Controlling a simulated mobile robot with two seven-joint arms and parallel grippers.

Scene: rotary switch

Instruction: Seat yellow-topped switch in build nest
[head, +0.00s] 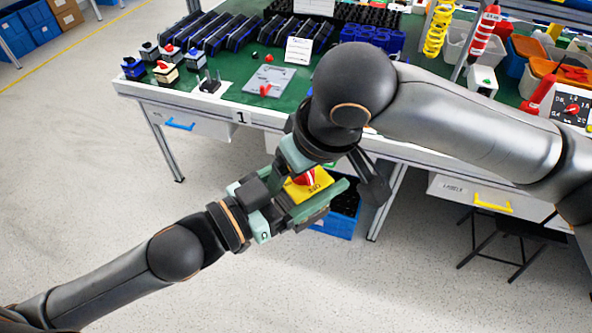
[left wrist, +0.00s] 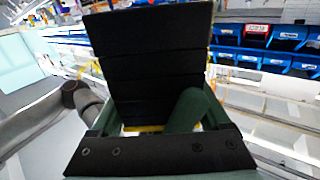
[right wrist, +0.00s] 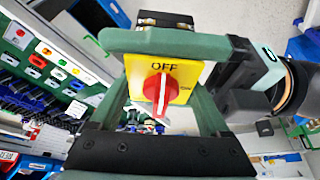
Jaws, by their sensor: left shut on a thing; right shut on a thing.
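The yellow-topped switch (head: 308,186) has a red knob and is held in mid-air in front of the table. My left gripper (head: 318,200) and my right gripper (head: 288,188) are both shut on it. The right wrist view shows its yellow face (right wrist: 180,82), marked OFF, and its red knob between green fingers. In the left wrist view its black body (left wrist: 150,60) fills the space between the fingers, with a thin yellow edge below. A grey plate (head: 280,76) with a red piece lies on the green table; I cannot tell whether it is the build nest.
The green table (head: 235,95) stands behind the grippers. Several small switches (head: 165,72) stand at its left end, with blue-black racks (head: 245,32) behind. A white card (head: 299,50) stands near the plate. A blue crate (head: 338,222) is under the table. Bins and tools fill the right side.

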